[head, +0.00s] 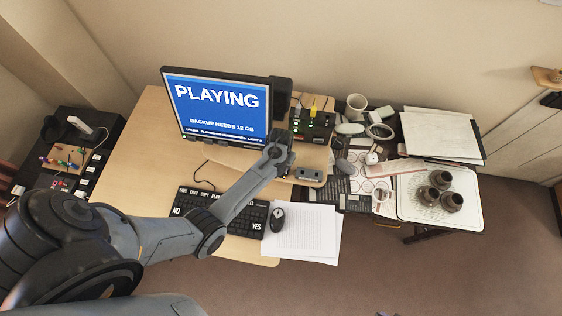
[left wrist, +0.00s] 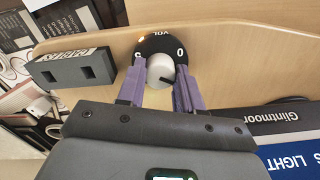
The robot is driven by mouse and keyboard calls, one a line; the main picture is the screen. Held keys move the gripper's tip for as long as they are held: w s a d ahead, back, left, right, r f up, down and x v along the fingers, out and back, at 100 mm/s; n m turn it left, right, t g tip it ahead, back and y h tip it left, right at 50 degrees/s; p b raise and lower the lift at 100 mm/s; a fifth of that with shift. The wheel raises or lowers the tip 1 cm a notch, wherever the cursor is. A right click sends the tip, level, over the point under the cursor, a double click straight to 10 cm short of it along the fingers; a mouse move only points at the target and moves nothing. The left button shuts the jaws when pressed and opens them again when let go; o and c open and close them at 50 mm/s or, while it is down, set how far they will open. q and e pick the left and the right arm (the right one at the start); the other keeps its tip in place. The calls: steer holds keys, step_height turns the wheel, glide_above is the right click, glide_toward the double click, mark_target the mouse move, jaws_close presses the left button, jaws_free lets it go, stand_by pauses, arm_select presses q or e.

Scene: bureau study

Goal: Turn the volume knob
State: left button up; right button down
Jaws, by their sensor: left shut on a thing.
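The volume knob (left wrist: 161,71) is a small pale grey cylinder with a dark pointer line, in the left wrist view. It sits on a round black dial (left wrist: 152,45) marked VOL with a 0, on a light wooden board (left wrist: 225,45). My left gripper (left wrist: 159,85) has its two purple fingers on either side of the knob, shut on it. In the head view the left gripper (head: 277,152) is over the board right of the monitor, and it hides the knob. The right gripper is not in view.
A grey block with two square holes (left wrist: 72,68) lies close beside the dial. The monitor (head: 217,107) reads PLAYING. A keyboard (head: 242,213), mouse (head: 278,217) and papers (head: 303,233) lie in front. A tray (head: 415,207) with dark pots stands right.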

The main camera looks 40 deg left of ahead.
arm_select(q)
steer(key=n, duration=0.6)
steer(key=shift+n, duration=0.3)
steer(key=n, duration=0.5)
steer(key=shift+n, duration=0.3)
steer(key=o, duration=1)
steer(key=shift+o, duration=0.2)
steer(key=shift+r, duration=0.1)
step_height(320, 180, up, 9)
steer(key=shift+a+f, duration=0.1)
steer(key=shift+r, duration=0.95)
